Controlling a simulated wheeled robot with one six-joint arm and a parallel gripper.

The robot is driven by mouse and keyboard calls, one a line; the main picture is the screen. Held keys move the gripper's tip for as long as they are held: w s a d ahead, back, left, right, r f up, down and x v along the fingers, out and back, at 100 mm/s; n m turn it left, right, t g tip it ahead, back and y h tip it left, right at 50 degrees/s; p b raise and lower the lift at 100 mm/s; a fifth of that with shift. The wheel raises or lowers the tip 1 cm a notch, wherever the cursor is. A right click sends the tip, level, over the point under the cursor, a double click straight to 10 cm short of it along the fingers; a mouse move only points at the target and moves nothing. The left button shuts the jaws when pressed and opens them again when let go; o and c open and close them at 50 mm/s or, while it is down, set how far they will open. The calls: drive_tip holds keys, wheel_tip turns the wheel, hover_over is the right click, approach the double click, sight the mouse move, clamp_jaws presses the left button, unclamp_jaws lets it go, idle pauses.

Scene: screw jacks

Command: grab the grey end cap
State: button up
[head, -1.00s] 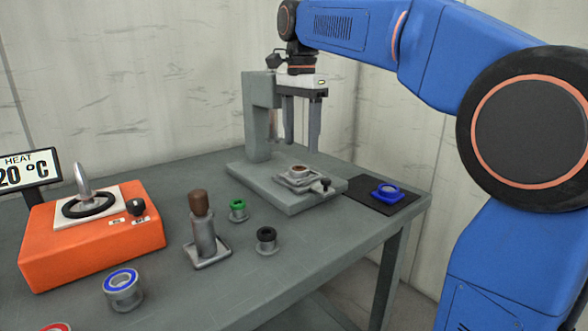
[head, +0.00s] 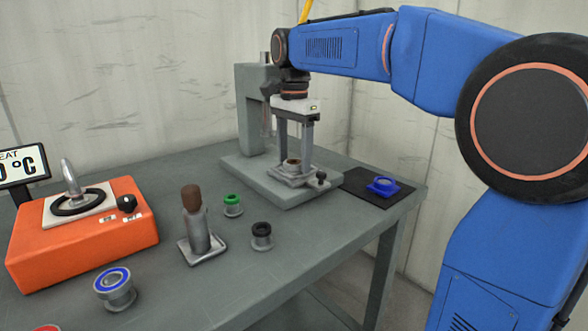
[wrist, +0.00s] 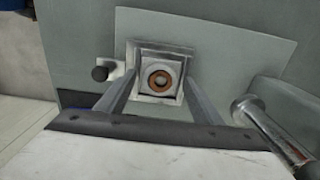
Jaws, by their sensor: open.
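The grey end cap (head: 292,168) sits in a metal fixture on the press base, with a brown-orange ring in its middle. It shows in the wrist view (wrist: 149,85) as a square grey piece around that ring. My gripper (head: 294,158) is open and pointing down over the fixture. Its two fingers come down on either side of the cap, and in the wrist view (wrist: 161,82) they flank it left and right. No firm contact can be made out. The fingers partly cover the fixture's sides.
The press column (head: 250,110) stands close behind my gripper, and its ram (wrist: 262,120) is at the right in the wrist view. A knobbed clamp screw (head: 321,178) sticks out of the fixture. A blue cap (head: 382,186) lies on a black mat (head: 358,182). Several parts stand in front.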

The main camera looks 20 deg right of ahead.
drive_tip(key=c, duration=1.3)
